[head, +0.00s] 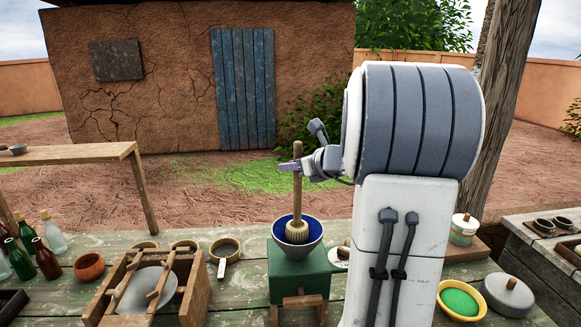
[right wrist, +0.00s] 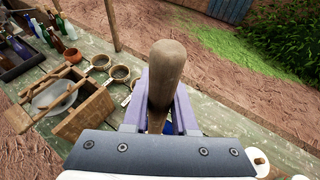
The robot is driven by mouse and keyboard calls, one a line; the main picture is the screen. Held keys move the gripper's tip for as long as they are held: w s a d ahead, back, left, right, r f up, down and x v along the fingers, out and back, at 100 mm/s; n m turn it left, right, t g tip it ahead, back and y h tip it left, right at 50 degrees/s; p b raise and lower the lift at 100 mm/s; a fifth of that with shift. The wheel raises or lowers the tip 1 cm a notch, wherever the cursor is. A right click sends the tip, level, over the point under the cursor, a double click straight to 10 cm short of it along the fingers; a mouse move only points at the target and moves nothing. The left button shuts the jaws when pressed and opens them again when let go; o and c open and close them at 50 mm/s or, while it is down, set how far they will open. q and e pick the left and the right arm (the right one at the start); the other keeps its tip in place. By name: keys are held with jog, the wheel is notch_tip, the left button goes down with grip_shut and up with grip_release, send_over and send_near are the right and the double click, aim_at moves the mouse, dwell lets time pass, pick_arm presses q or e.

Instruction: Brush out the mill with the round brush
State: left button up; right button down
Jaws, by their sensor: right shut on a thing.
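The mill (head: 296,270) is a green box on a wooden base with a blue-lined bowl-shaped hopper (head: 311,235) on top. The round brush (head: 297,232) stands upright with its tan bristle head inside the hopper's mouth. My right gripper (head: 299,168) is shut on the brush's wooden handle, well above the head. In the right wrist view the handle (right wrist: 165,80) rises between the gripper's fingers (right wrist: 160,110), and the bristles are hidden below. How deep the bristles sit, and whether they touch the hopper wall, I cannot tell. My left gripper is not in view.
A wooden frame with a grey disc (head: 148,290) stands left of the mill, with small sieves (head: 224,248) behind it. Bottles (head: 46,258) and a clay pot (head: 89,266) are at far left. A yellow bowl of green powder (head: 460,301) is at right.

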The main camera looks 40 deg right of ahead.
notch_tip(320, 180, up, 6)
jog(key=r+p, duration=0.1)
jog(key=p, duration=0.4)
notch_tip(320, 180, down, 8)
jog(key=b, duration=0.7)
jog(key=shift+r, duration=0.2)
notch_tip(320, 180, up, 9)
jog(key=p, duration=0.7)
jog(key=shift+f, duration=0.15)
